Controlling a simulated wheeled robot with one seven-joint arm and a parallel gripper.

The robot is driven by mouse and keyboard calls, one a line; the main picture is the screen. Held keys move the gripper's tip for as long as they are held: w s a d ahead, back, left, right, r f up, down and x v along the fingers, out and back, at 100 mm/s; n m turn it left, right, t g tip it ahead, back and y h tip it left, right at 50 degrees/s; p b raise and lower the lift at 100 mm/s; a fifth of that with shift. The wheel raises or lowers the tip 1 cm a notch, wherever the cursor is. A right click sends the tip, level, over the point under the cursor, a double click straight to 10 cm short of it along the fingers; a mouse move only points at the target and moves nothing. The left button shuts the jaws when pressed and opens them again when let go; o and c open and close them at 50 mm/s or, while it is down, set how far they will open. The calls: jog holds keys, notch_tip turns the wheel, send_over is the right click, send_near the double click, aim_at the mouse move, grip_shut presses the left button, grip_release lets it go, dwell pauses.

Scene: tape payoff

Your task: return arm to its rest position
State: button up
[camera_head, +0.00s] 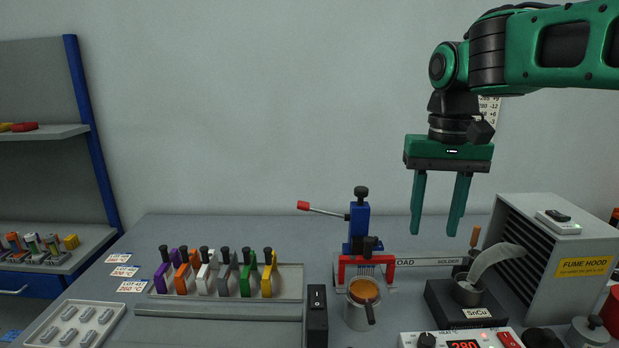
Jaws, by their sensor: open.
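My gripper (436,230) hangs from the green arm at the upper right, pointing down. Its two green fingers are apart with nothing between them. It is raised in front of the grey wall, and its fingertips show above the back of the bench (215,228). In the picture it is right of the blue clamp and left of the fume hood.
The blue clamp (359,222) with a red-tipped lever stands at the bench's middle. The fume hood (546,245) and solder pot (467,295) are at the right. Several coloured holders stand in a rack (289,283). A shelf unit (85,130) is at the left.

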jog(key=s+d+f+m, duration=0.1)
jog(key=s+d+f, duration=0.35)
jog(key=d, duration=0.25)
jog(key=s+d+f+m, duration=0.2)
jog(key=s+d+f, duration=0.2)
jog(key=s+d, duration=0.15)
jog(key=s+d+f+m, duration=0.1)
jog(key=s+d+f, duration=0.5)
jog(key=s, duration=0.5)
notch_tip(320, 180, down, 2)
jog(key=shift+s+d+f+m, duration=0.2)
jog(key=shift+f+m, duration=0.05)
jog(key=shift+m, duration=0.05)
jog(key=shift+w+f, duration=0.2)
jog(key=shift+w, duration=0.45)
